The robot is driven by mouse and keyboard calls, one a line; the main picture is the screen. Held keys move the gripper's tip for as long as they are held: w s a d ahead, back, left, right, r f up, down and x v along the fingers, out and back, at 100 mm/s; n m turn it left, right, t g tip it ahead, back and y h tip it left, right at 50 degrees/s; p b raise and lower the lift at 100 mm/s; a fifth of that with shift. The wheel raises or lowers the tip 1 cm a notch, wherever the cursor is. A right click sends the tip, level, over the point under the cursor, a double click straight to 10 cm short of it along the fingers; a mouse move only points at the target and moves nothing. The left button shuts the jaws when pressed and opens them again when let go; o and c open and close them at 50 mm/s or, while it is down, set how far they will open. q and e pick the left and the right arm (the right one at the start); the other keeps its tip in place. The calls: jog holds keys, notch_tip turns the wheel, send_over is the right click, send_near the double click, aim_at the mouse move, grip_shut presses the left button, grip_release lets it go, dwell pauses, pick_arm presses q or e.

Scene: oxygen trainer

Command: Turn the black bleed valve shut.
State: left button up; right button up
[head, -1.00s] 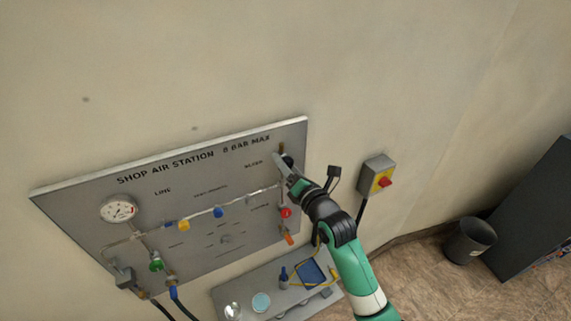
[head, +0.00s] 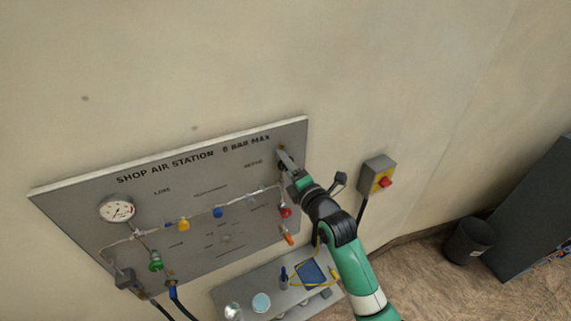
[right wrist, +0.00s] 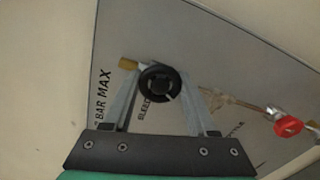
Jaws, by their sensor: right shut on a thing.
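The black bleed valve (right wrist: 159,83) is a round knob on the grey panel, below a brass fitting. My right gripper (right wrist: 160,88) has one finger on each side of the knob and is shut on it in the right wrist view. In the head view my right gripper (head: 284,158) reaches the panel's upper right corner and hides most of the valve. My left gripper is not in view.
The grey air station panel (head: 90,190) carries a gauge (head: 117,209), a red knob (head: 286,212), and yellow, blue and green knobs. A shelf (head: 225,293) with small items is below.

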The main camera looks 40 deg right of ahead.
jog(key=m, duration=2.2)
jog(key=shift+m, duration=0.4)
jog(key=m, duration=0.3)
jog(key=shift+r+m, duration=0.1)
jog(key=shift+m, duration=1.9)
